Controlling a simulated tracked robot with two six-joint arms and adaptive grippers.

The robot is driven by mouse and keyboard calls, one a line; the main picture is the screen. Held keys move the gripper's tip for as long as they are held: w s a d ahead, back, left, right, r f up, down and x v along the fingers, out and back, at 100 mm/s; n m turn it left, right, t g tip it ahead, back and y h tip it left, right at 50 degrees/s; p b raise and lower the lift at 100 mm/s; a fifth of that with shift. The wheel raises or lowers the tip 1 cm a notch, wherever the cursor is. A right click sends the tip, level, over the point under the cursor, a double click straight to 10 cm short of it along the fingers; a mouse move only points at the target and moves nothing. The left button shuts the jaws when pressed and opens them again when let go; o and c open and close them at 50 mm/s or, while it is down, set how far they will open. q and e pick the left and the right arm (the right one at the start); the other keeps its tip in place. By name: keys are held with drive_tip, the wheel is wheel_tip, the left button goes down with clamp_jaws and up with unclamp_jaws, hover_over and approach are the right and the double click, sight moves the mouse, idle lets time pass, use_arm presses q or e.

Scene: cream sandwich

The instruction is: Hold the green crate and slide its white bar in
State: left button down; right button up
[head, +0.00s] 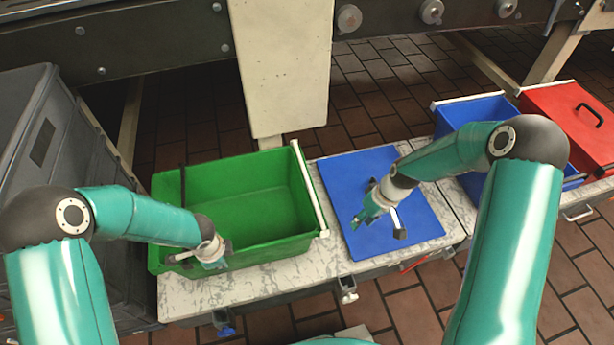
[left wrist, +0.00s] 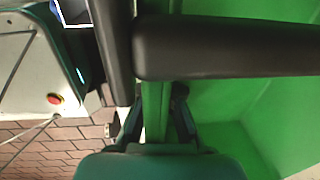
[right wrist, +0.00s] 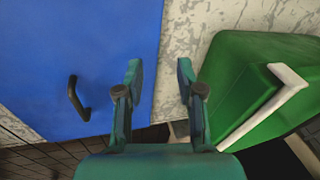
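The green crate (head: 240,210) stands open on a speckled stone-like top. Its white bar (head: 309,187) lies along the right rim, the near end reaching the front corner; it also shows in the right wrist view (right wrist: 262,110). My left gripper (head: 212,262) is at the crate's near wall. In the left wrist view its fingers (left wrist: 158,108) sit on both sides of the green wall and look shut on it. My right gripper (head: 368,212) is over the blue panel, right of the crate. In the right wrist view its fingers (right wrist: 160,70) are apart and empty.
The blue panel (head: 350,165) with a black handle (right wrist: 78,98) lies right of the crate. A blue crate (head: 470,110) and a red lid (head: 575,115) are farther right. A pale post (head: 280,65) stands behind; a large grey bin (head: 60,140) is at left.

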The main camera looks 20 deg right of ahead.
drive_tip(key=w+r, duration=0.6)
drive_tip(key=m+g+h, duration=0.1)
drive_tip(key=m+h, duration=0.1)
drive_tip(key=h, duration=0.1)
approach(308, 180)
wheel_tip(308, 180, down, 8)
drive_tip(key=shift+f, duration=0.2)
clamp_jaws()
